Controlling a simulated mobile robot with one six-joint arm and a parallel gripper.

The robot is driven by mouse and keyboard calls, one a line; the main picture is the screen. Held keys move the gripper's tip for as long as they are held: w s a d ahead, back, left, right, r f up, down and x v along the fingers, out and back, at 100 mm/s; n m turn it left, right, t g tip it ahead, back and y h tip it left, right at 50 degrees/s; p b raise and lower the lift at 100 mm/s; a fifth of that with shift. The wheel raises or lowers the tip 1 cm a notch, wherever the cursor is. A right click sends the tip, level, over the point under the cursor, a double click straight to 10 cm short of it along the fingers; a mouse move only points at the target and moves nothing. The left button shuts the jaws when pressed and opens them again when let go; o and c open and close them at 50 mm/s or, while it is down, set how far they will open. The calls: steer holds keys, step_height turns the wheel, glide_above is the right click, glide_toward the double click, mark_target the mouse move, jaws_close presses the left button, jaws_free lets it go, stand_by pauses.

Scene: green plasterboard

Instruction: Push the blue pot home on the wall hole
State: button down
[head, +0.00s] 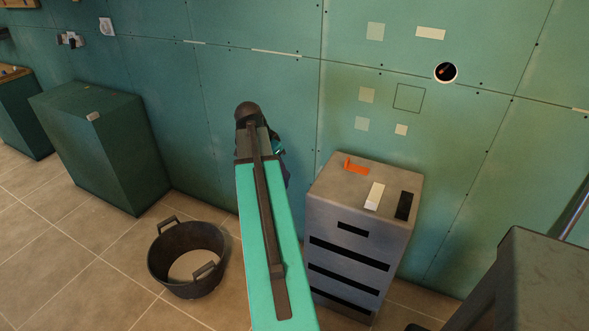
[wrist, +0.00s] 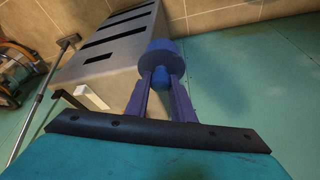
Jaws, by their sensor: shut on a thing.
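The blue pot (wrist: 164,48) is a short round blue piece in the wrist view. My gripper (wrist: 160,76) is shut on it, with its two purple fingers at the pot's near side. In the head view my arm hides the pot and most of my gripper (head: 279,160). The wall hole (head: 446,72) is a round dark opening with a white rim and a small orange thing inside. It is in the green wall at the upper right, well apart from my gripper. The wrist view does not show the hole.
A grey drawer cabinet (head: 351,224) stands right of my arm, with an orange piece (head: 355,166), a white block (head: 374,196) and a black block (head: 404,205) on top. A black tub (head: 161,262) is on the floor. Green wall (head: 345,70) is bare around several pale patches.

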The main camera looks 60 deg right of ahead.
steer(key=w+a+r+n+t, duration=0.25)
steer(key=w+a+n, duration=0.35)
steer(key=w+a, duration=0.5)
steer(key=w+a+r+n+t+y, duration=0.1)
steer(key=w+a+n, duration=0.4)
steer(key=a, duration=0.7)
steer(key=w+a+r+n+t+y, duration=0.1)
steer(key=w+a+r+n, duration=0.3)
steer(key=w+a, duration=0.3)
steer(key=w+a+r+n+t+y, duration=0.1)
steer(key=w+a+n, duration=0.4)
steer(key=a, duration=1.2)
steer(key=shift+w+r+n+y, duration=0.4)
steer(key=shift+r+n+y, duration=0.3)
steer(key=shift+n, duration=0.3)
steer(key=shift+t, duration=0.25)
